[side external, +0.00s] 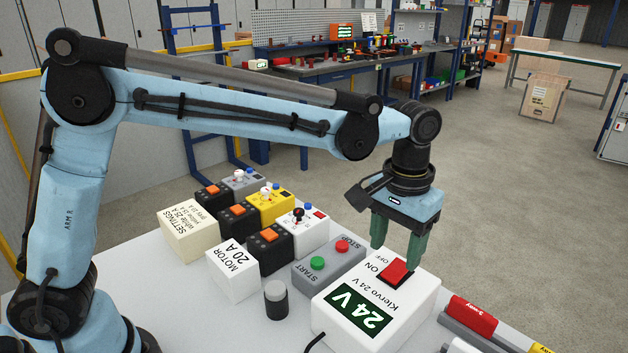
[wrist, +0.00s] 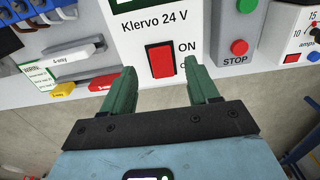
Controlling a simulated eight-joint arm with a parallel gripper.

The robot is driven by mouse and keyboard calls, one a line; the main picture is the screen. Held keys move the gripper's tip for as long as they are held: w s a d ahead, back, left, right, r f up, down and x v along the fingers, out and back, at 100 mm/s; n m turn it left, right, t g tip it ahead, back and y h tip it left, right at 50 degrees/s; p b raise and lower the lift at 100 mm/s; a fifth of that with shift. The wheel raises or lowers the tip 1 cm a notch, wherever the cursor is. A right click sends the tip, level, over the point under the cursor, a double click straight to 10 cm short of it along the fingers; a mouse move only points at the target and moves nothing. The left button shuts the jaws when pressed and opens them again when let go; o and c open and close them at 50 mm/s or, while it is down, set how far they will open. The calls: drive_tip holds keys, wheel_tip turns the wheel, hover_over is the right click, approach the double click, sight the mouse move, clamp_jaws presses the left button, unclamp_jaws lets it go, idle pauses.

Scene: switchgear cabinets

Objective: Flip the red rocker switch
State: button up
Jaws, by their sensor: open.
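The red rocker switch (side external: 395,273) sits on top of the white Klervo 24 V box (side external: 420,295), with ON and OFF printed beside it. It also shows in the wrist view (wrist: 161,60), in a dark frame with ON to its right. My gripper (side external: 397,254) points down just above the switch end of the box. Its green fingers are open and empty. In the wrist view my gripper (wrist: 160,75) has one fingertip on each side of the switch, apart from it. I cannot tell how high the fingertips are above the box, or which way the rocker is tilted.
A grey START/STOP box (side external: 328,262) with green and red buttons stands left of the white box. Several switch boxes, including a MOTOR box (side external: 232,272), stand further left. Red-handled lever gear (side external: 470,316) lies at right.

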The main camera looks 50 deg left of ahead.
sight(391, 274)
drive_tip(key=shift+f, duration=2.35)
drive_tip(key=shift+c, duration=0.2)
drive_tip(key=c, duration=1)
drive_tip(key=shift+w+r+g, duration=0.1)
drive_tip(key=shift+w+g, duration=0.3)
drive_tip(key=shift+g, duration=0.8)
drive_tip(key=shift+w+r+g, duration=0.1)
drive_tip(key=shift+w+g, duration=0.25)
drive_tip(key=shift+g, duration=0.85)
drive_tip(key=o, duration=1)
drive_tip(key=shift+o, duration=0.2)
